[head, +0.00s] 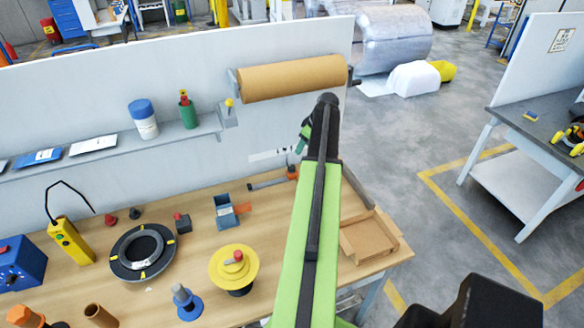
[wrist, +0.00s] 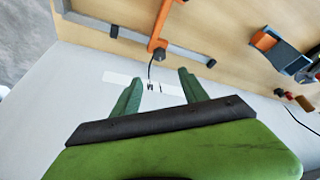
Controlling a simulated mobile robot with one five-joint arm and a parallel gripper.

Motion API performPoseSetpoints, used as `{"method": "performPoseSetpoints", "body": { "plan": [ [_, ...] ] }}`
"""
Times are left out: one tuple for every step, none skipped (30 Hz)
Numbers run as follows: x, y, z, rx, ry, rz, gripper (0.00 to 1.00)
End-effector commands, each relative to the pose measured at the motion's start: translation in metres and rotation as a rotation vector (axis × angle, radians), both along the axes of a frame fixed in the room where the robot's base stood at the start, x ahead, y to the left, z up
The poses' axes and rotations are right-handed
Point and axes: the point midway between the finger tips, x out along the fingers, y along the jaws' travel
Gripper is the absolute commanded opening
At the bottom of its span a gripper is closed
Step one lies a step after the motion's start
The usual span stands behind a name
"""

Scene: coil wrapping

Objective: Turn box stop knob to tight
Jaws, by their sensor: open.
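An orange stop (wrist: 160,22) sits across a grey rail (wrist: 120,33) on the wooden table in the wrist view. A small dark knob (wrist: 159,54) is at its near end, with a thin dark line running down from it. In the head view, the orange stop (head: 292,173) is just left of my arm; the knob is too small to make out clearly. My gripper (wrist: 160,76) is open, its two green fingers apart with nothing between them. The knob appears just beyond the fingertips, not touching them. In the head view, my gripper (head: 304,136) is partly hidden by my arm.
A white wall panel with a marked label (wrist: 148,85) stands behind the rail. A cardboard box (head: 366,238) lies right of my arm. A blue holder (head: 226,210), yellow spool (head: 234,268) and black ring (head: 143,252) stand to the left. A brown roll (head: 292,78) hangs above.

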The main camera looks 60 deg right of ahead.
Motion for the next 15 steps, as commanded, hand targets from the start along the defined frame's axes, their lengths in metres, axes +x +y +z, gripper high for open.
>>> {"method": "performPoseSetpoints", "body": {
  "plan": [
    [0.004,-0.001,-0.016,0.0,0.0,0.001,0.52],
    [0.006,-0.001,-0.022,0.0,0.0,0.001,0.52],
    [0.008,-0.002,-0.03,0.0,0.0,0.001,0.52],
    [0.011,-0.002,-0.036,0.0,0.0,0.001,0.52],
    [0.013,-0.002,-0.043,0.0,0.0,0.0,0.52],
    [0.017,-0.003,-0.052,0.0,0.0,0.0,0.52],
    [0.019,-0.003,-0.058,0.0,0.0,0.0,0.52],
    [0.022,-0.003,-0.065,0.0,0.0,0.0,0.52],
    [0.026,-0.004,-0.073,0.001,0.0,0.0,0.52],
    [0.028,-0.004,-0.079,0.001,0.0,0.001,0.52],
    [0.031,-0.004,-0.086,0.001,0.0,0.001,0.52],
    [0.034,-0.005,-0.094,0.001,0.0,0.001,0.52],
    [0.037,-0.005,-0.1,0.001,0.0,0.001,0.52],
    [0.039,-0.005,-0.106,0.001,0.0,0.001,0.52],
    [0.043,-0.006,-0.115,0.001,0.0,0.0,0.52]
  ]
}}
